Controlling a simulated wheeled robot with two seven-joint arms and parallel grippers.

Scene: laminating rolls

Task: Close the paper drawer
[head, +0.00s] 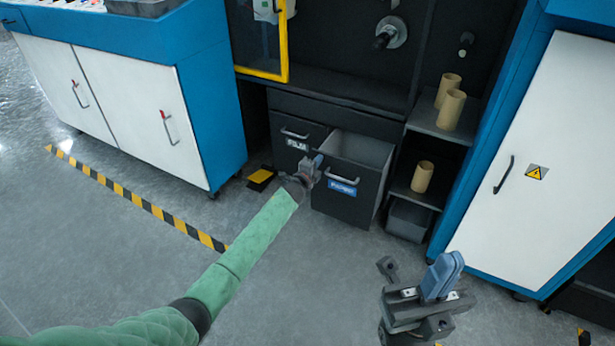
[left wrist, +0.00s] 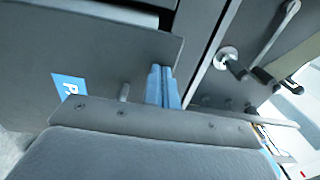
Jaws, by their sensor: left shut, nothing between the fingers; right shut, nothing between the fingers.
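The paper drawer (head: 350,204) stands pulled out of the dark cabinet, its open top showing an empty-looking inside. Its front carries a blue label and a bar handle (head: 342,179). My left gripper (head: 316,161) is shut and empty at the upper left of the drawer front; I cannot tell whether it touches. In the left wrist view, the shut blue fingers (left wrist: 161,84) appear beside the drawer's grey front (left wrist: 85,40), near a handle post and the partly visible blue label (left wrist: 69,87). My right gripper (head: 442,275) is shut and empty, over the floor at lower right, away from the drawer.
The film drawer (head: 299,150) beside it sits further back in the cabinet. Shelves to the right hold cardboard tubes (head: 450,108), with a grey bin (head: 409,218) below. A white-doored cabinet (head: 545,160) stands at right.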

